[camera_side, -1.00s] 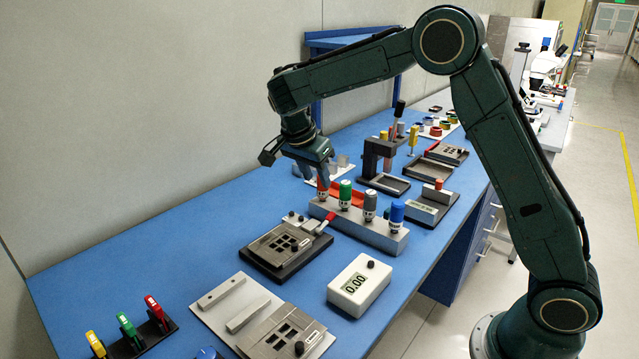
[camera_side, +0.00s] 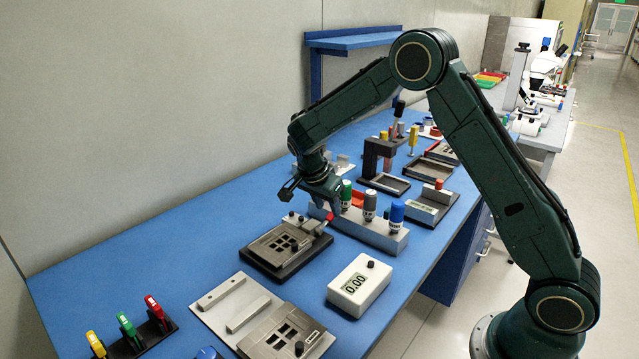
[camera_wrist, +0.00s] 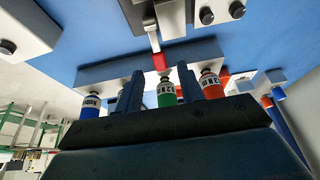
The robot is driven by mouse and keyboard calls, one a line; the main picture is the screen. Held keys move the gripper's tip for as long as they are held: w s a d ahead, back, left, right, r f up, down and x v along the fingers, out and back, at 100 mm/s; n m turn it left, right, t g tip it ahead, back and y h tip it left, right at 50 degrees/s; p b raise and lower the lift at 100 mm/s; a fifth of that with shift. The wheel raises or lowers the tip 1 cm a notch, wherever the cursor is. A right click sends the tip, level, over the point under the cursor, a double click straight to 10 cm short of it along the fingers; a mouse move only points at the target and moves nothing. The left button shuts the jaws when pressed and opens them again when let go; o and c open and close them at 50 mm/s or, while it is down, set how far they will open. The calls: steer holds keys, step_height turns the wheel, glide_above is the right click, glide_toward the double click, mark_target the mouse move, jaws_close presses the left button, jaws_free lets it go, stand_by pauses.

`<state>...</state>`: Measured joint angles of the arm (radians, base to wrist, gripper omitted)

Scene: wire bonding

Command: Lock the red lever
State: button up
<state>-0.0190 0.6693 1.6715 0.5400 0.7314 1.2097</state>
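The red lever (camera_side: 324,222) sticks out from the right corner of a dark clamp fixture (camera_side: 284,244) with a slotted plate. In the wrist view the lever's red tip (camera_wrist: 160,62) shows on a pale metal arm, close to the line between my fingertips. My gripper (camera_side: 331,207) hangs just above the lever, pointing down. In the wrist view its two fingers (camera_wrist: 161,76) stand apart with nothing clearly held between them. I cannot tell whether they touch the lever.
A grey rack (camera_side: 372,234) with bottles stands right behind the lever, including a green bottle (camera_side: 346,194) and a blue bottle (camera_side: 397,212). A white meter (camera_side: 359,286) reading 0.00 stands in front. Blue table is clear left of the fixture.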

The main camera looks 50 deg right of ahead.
mark_target(331, 215)
steer(key=shift+x, duration=1.45)
steer(key=shift+c, duration=0.5)
jaws_close()
steer(key=shift+d, duration=0.1)
steer(key=shift+d+f+y, duration=0.15)
steer(key=shift+f+y, duration=0.1)
steer(key=shift+y, duration=0.45)
steer(key=shift+o, duration=0.5)
jaws_free()
